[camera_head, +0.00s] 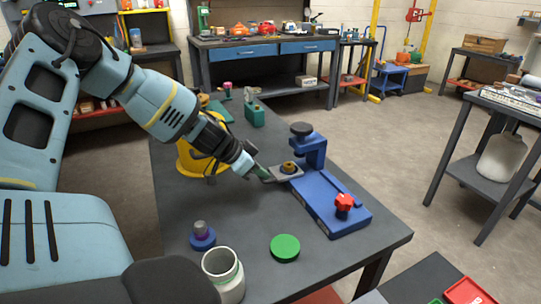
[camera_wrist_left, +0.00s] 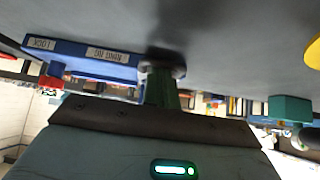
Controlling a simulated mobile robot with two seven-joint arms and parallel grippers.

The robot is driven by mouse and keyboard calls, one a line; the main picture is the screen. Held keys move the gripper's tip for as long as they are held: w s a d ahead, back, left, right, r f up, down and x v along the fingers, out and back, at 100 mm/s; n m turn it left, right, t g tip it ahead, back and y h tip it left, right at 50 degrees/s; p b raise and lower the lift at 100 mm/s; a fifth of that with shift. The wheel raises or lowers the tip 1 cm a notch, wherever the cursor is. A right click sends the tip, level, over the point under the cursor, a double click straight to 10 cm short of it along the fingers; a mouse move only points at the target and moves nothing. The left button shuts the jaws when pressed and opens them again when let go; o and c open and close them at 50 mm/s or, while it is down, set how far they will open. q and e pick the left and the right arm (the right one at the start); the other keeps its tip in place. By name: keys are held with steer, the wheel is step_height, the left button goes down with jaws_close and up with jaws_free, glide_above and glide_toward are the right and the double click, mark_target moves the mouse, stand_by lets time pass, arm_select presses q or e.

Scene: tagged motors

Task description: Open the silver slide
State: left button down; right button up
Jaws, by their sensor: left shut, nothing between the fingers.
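The silver slide (camera_head: 284,174) is a flat grey plate at the left side of a blue fixture (camera_head: 322,206) on the table. A brass-coloured round part (camera_head: 289,167) sits on it. My left gripper (camera_head: 264,174) is shut and empty, its green fingertips right by the slide's left end. I cannot tell whether they touch it. In the left wrist view, the shut green fingers (camera_wrist_left: 161,88) meet or overlap a grey piece (camera_wrist_left: 163,68) beside the labelled blue fixture (camera_wrist_left: 85,58). My right gripper is out of view.
A red star knob (camera_head: 343,202) stands on the fixture's front. A yellow object (camera_head: 190,158) stands behind my left wrist.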

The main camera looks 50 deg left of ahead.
arm_select(q)
steer(key=s+p, duration=0.1)
steer(key=s, duration=0.1)
steer(key=s+a+p, duration=0.1)
steer(key=s, duration=0.1)
steer(key=shift+s+a+r+p, duration=0.1)
steer(key=shift+a+r+p, duration=0.1)
steer(key=shift+p, duration=0.2)
steer(key=shift+s+f+p, duration=0.1)
steer(key=shift+s+p, duration=0.35)
steer(key=shift+s, duration=0.15)
steer(key=shift+s+a+f, duration=0.1)
steer(key=shift+s+f, duration=0.05)
steer(key=shift+s, duration=0.05)
steer(key=shift+s+r, duration=0.15)
steer(key=shift+r, duration=0.1)
steer(key=p+v, duration=0.3)
steer(key=v, duration=0.4)
steer(key=shift+p, duration=0.35)
steer(key=shift+s+a, duration=0.1)
